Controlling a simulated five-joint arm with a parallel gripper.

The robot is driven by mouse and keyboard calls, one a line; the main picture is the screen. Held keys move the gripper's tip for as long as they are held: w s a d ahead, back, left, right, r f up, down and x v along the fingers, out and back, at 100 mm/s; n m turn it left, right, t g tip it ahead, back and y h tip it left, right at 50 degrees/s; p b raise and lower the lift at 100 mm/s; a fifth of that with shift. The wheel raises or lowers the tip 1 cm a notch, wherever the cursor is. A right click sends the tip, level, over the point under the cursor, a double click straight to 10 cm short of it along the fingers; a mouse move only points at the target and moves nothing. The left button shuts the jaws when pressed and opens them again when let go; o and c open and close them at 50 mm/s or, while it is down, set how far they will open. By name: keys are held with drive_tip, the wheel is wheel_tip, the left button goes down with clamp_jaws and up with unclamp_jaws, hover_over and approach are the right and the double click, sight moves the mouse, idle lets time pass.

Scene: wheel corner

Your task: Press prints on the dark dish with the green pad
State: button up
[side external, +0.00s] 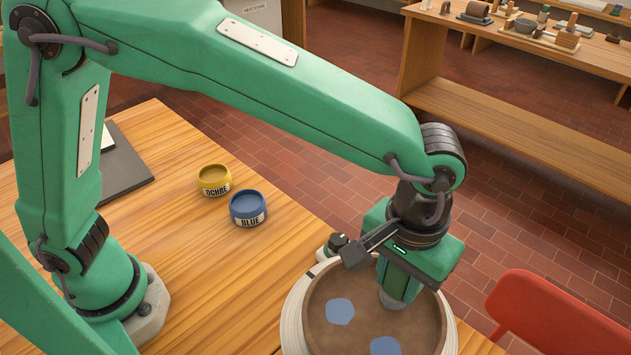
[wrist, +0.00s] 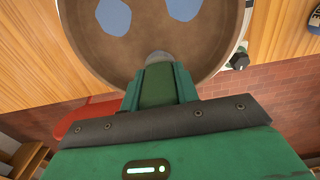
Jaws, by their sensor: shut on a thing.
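The dark dish (side external: 366,322) is round and brown and sits on a pale wheel (side external: 291,318). Two blue prints show on its floor, one at the left (side external: 340,311) and one at the front (side external: 385,346). The dish fills the top of the wrist view (wrist: 165,38). My gripper (side external: 398,284) points down over the dish's right half and is shut on a small pad (side external: 392,301). The pad's rounded grey-green end also shows in the wrist view (wrist: 158,57). My gripper hides most of it, and I cannot tell whether it touches the dish.
A yellow OCHRE pot (side external: 214,180) and a blue BLUE pot (side external: 248,209) stand on the wooden table (side external: 190,270), left of the wheel. A red chair (side external: 555,320) is at the right. A shelf bench (side external: 510,110) stands behind across the brick floor.

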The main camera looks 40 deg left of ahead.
drive_tip(key=shift+r, duration=3.35)
drive_tip(key=w+a+f, duration=0.1)
drive_tip(key=w+a, duration=0.4)
drive_tip(key=a, duration=0.4)
drive_tip(key=w+a+f, duration=0.1)
drive_tip(key=w+a, duration=0.4)
drive_tip(key=a, duration=0.4)
drive_tip(key=a+f, duration=0.2)
drive_tip(key=a, duration=1.6)
drive_tip(key=shift+w+a, duration=0.2)
drive_tip(key=shift+w, duration=0.15)
